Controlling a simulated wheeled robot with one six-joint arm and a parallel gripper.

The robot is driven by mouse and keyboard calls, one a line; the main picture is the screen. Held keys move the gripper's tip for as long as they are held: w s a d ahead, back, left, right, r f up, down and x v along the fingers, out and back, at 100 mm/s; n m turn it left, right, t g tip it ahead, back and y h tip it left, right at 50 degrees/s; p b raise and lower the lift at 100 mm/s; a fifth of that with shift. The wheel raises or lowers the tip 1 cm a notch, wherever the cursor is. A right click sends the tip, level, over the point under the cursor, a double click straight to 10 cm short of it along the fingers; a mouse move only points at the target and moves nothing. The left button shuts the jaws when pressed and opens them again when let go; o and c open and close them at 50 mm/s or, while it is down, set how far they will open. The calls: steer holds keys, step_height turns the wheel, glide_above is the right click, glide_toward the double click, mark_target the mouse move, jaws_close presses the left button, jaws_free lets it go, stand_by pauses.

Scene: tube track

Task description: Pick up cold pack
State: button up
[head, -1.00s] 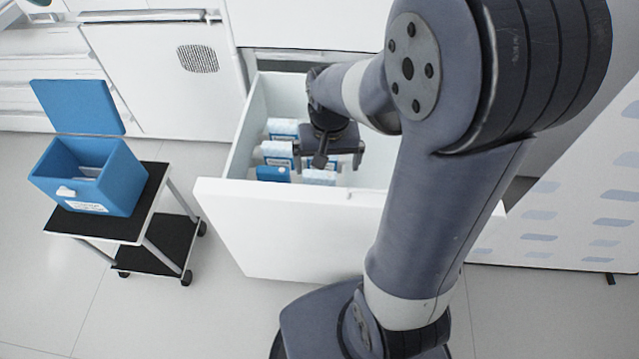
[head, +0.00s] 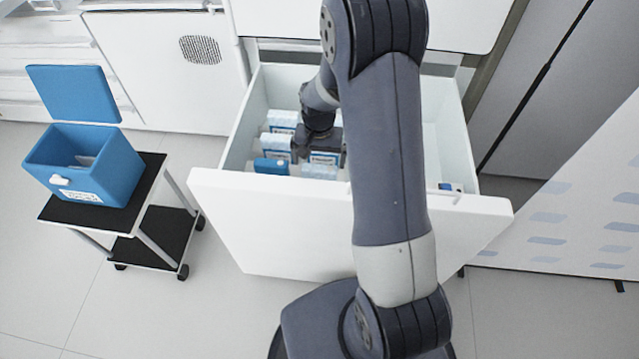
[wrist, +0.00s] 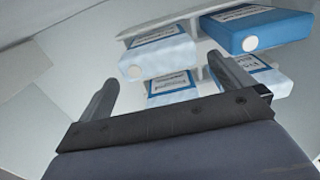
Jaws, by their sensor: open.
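Several flat packs stand in the open white drawer. One is solid blue (head: 271,166) with a white round cap, and it also shows at the upper right of the wrist view (wrist: 262,30). Others are pale blue-white with blue-edged labels, such as the pack (wrist: 158,52) ahead of my fingers. The label text is too blurred to tell which is the cold pack. My gripper (wrist: 165,88) is open and empty, its fingers pointing toward the packs.
The drawer front (head: 270,225) and side walls surround my gripper. Another small blue-and-white item (head: 450,187) lies at the drawer's right. A blue open-lidded box (head: 110,175) stands on a black-topped cart (head: 150,190) to the left. The floor between cart and drawer is clear.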

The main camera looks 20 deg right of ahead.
mark_target(319, 168)
steer(key=f, duration=0.5)
steer(key=shift+s+f+b, duration=0.1)
steer(key=shift+s+b, duration=0.2)
steer(key=shift+b, duration=0.1)
steer(key=c, duration=0.9)
